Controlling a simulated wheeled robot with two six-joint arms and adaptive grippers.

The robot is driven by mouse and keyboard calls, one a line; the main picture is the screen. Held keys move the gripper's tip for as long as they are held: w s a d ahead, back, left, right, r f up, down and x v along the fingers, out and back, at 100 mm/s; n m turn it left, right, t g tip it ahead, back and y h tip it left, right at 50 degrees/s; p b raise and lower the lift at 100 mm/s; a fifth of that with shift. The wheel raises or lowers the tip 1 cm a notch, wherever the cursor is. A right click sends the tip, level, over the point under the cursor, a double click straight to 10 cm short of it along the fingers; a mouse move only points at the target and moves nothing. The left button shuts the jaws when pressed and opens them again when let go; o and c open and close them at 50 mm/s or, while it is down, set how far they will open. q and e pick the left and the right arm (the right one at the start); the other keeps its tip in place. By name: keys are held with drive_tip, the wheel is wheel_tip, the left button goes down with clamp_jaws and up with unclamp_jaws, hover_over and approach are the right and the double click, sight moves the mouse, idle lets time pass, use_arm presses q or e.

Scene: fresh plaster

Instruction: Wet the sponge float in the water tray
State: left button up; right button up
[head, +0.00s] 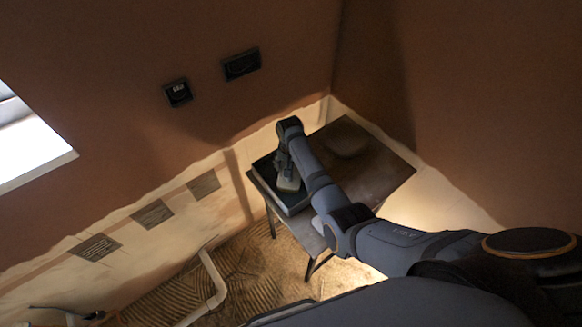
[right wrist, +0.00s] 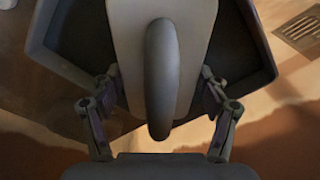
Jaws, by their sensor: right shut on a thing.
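The sponge float (head: 289,184) is a pale board with a dark arched handle, which shows large in the right wrist view (right wrist: 161,75). My right gripper (head: 284,166) is shut on the sponge float, with one finger at each side of it. The float is at the dark water tray (head: 297,208), over or inside its rim. I cannot tell how deep it sits or whether it touches the tray floor. The tray also shows in the right wrist view (right wrist: 256,62), behind the float. No water surface can be made out. My left gripper is not in view.
The tray stands on the left part of a small table (head: 392,176) in the room corner. A flat lump (head: 347,142) lies on the table's right part. A pale pipe (head: 212,275) rises from the ridged floor in front. Walls close the back and right.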

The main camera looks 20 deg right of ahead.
sight(291, 167)
drive_tip(key=shift+f+b, duration=0.3)
drive_tip(key=shift+f, duration=0.15)
idle(0.6)
drive_tip(key=shift+f, duration=0.1)
idle(1.4)
drive_tip(key=shift+p, duration=0.3)
wheel_tip(291, 167, up, 7)
drive_tip(key=p, duration=0.7)
drive_tip(key=shift+p, duration=0.3)
